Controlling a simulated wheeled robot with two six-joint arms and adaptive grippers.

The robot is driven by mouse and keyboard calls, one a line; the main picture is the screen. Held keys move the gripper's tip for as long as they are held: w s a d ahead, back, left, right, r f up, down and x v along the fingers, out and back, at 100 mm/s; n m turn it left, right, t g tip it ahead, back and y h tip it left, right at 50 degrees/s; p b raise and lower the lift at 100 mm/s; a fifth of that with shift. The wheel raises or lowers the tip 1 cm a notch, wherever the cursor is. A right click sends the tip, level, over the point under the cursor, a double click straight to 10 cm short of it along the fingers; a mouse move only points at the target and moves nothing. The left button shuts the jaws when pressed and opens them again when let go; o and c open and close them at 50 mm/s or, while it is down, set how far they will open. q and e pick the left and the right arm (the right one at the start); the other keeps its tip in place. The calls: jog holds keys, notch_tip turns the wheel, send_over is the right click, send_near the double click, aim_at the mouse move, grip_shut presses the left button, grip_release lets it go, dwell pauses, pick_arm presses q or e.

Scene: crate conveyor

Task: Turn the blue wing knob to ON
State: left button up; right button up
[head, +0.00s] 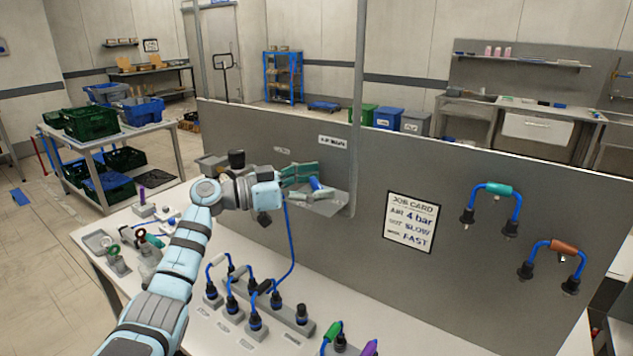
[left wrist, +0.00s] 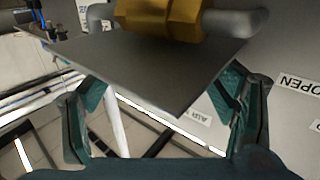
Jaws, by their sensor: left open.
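My left gripper (head: 303,184) is open in front of the grey panel, its fingers around or beside a small blue part (head: 318,186) that looks like the blue wing knob. The fingers partly cover this part, so its angle and any touch are unclear. In the left wrist view, the open fingers (left wrist: 165,115) stand either side of a flat grey plate (left wrist: 165,72). A brass hexagonal body (left wrist: 160,18) with grey pipe ends lies behind the plate. No blue wing shows clearly there. No ON mark is readable. My right gripper is not in view.
An OPEN label (left wrist: 297,83) is on the panel. A job card (head: 411,222) and two hose loops, teal-topped (head: 497,189) and orange-topped (head: 563,248), are at the right. Blue hoses on black fittings (head: 255,320) and small knobs (head: 142,195) crowd the bench.

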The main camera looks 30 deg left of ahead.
pick_arm(q)
jog(key=c, duration=1.2)
jog(key=shift+o, duration=0.2)
jog(key=shift+n+t+y+p, duration=0.8)
jog(key=shift+n+t+y, duration=0.2)
jog(key=shift+y, duration=0.2)
jog(key=n+t+y+p, duration=0.1)
jog(key=n+y+p, duration=0.1)
jog(key=p, duration=0.4)
jog(key=n+t+y+p, duration=0.2)
jog(key=n+y+p, duration=0.1)
jog(key=y+p, duration=0.2)
jog(key=shift+r+p, duration=0.2)
jog(key=shift+p, duration=0.4)
jog(key=shift+f+n+y+p, duration=0.2)
jog(key=shift+n+y+p, duration=0.2)
jog(key=shift+y+p, duration=0.25)
jog(key=o, duration=1.2)
jog(key=shift+c, duration=0.2)
